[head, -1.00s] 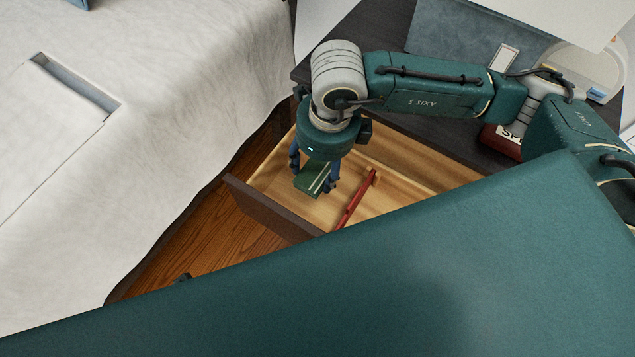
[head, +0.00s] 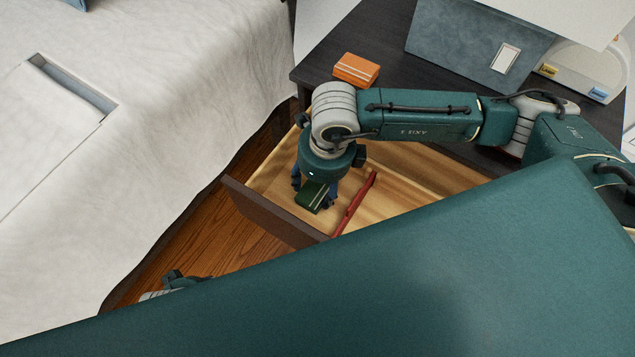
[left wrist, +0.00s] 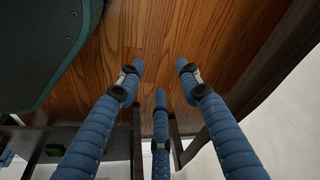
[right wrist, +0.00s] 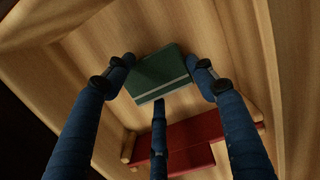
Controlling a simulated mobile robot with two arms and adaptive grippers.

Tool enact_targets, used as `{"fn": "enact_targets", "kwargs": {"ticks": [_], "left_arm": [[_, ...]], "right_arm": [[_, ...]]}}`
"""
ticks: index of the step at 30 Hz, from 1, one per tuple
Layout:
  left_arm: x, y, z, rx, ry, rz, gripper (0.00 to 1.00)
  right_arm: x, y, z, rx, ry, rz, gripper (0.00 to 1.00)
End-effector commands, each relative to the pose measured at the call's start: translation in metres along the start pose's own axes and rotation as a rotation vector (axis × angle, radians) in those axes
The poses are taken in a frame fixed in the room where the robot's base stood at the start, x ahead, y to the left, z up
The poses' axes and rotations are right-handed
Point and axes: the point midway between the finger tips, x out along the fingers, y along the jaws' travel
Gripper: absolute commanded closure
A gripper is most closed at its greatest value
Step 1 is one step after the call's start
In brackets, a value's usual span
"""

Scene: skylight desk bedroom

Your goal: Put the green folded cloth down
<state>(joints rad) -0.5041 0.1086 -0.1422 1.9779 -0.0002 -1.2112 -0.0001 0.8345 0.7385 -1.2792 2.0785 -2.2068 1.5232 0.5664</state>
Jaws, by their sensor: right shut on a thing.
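The green folded cloth (head: 313,196) with a pale stripe is held by my right gripper (head: 314,185), inside the open wooden drawer. The right wrist view shows the cloth (right wrist: 160,76) between the blue fingers, over the drawer's pale floor. I cannot tell whether the cloth touches the floor. My left gripper (left wrist: 160,76) is open and empty above the wooden floor; only a little of it shows at the lower left of the head view.
A red long object (head: 354,204) lies in the drawer (head: 272,228), just right of the cloth. An orange striped block (head: 356,69) sits on the dark desk (head: 392,42). The white bed (head: 190,90) is at left. A grey-blue panel (head: 470,50) stands on the desk.

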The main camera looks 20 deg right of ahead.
Motion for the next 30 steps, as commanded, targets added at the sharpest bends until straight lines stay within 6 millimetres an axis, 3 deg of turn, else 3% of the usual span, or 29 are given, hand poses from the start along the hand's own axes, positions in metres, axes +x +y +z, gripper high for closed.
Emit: {"fn": "enact_targets", "kwargs": {"ticks": [4, 5, 7, 20, 30], "left_arm": [[-0.003, 0.000, 0.000, 0.000, -0.002, 0.000, 0.65], [-0.004, 0.000, 0.000, 0.000, -0.002, 0.000, 0.65], [-0.005, 0.000, -0.001, 0.000, -0.001, 0.000, 0.65], [-0.002, -0.001, -0.001, 0.000, 0.003, -0.001, 0.65], [0.035, 0.001, 0.019, 0.003, -0.025, 0.002, 0.65]], "right_arm": [[0.001, 0.000, 0.000, 0.000, 0.000, 0.000, 0.62], [0.001, 0.000, 0.000, 0.000, 0.000, 0.000, 0.38], [0.001, 0.000, 0.000, 0.000, 0.000, 0.000, 0.26], [-0.003, 0.000, 0.000, 0.000, 0.000, 0.000, 0.26], [-0.074, 0.000, 0.002, -0.001, -0.005, -0.001, 0.26]]}}
